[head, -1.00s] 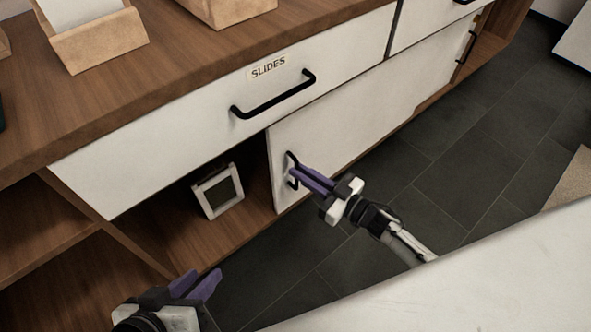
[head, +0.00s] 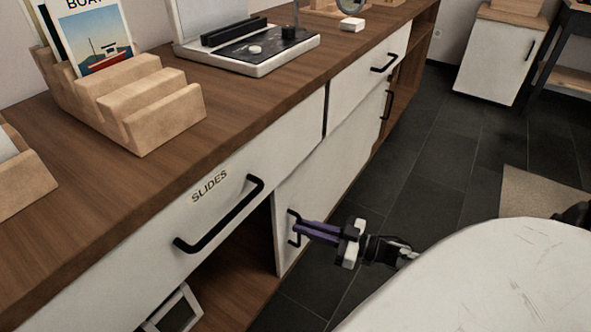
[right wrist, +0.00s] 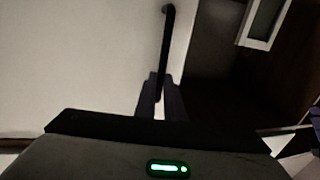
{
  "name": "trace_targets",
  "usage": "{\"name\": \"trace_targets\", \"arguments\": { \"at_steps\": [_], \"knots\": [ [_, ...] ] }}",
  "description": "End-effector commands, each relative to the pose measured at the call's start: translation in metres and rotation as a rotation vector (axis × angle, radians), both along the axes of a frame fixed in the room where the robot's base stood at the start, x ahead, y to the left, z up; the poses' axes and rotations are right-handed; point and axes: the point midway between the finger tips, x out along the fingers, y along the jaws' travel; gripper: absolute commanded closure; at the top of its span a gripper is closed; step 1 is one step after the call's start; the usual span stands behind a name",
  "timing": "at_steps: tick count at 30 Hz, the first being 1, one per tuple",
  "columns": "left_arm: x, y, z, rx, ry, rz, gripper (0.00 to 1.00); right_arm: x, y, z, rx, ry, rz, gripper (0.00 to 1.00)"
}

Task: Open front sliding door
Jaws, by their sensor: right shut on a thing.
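The white front sliding door (head: 318,190) sits below the drawers, with a dark open compartment to its left. Its black upright handle (head: 292,228) is near the door's left edge. My right gripper (head: 302,230) has its purple fingers shut on this handle, coming from the right. In the right wrist view the handle (right wrist: 166,50) runs down between the fingers (right wrist: 161,100), with the open compartment (right wrist: 205,75) to its right. My left gripper does not show in the head view now.
A white drawer labelled SLIDES (head: 190,235) with a black handle is above the opening. A small framed object (head: 178,310) stands inside the compartment. Wooden racks (head: 140,100) and a flat device (head: 250,48) are on the counter.

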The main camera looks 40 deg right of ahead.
Motion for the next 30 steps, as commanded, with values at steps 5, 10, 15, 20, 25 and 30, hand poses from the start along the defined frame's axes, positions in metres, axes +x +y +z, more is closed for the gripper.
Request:
{"name": "trace_targets", "arguments": {
  "at_steps": [5,10,15,20,25,30],
  "knots": [
    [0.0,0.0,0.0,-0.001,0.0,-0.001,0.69,-0.001,-0.001,0.0,0.001,0.0,-0.002,1.0],
    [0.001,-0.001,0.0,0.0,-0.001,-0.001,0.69,0.0,0.0,0.0,0.001,0.0,0.0,0.72],
    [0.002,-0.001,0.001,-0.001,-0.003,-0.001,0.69,0.0,0.0,0.0,0.0,0.0,0.001,0.72],
    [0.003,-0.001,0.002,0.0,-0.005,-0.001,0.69,-0.002,-0.001,0.0,0.0,0.001,0.001,0.72],
    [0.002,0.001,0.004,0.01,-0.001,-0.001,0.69,-0.022,-0.011,0.0,-0.003,0.005,0.001,0.72],
    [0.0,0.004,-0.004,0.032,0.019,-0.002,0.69,-0.053,-0.026,0.0,-0.002,0.006,0.0,0.72]
  ]
}}
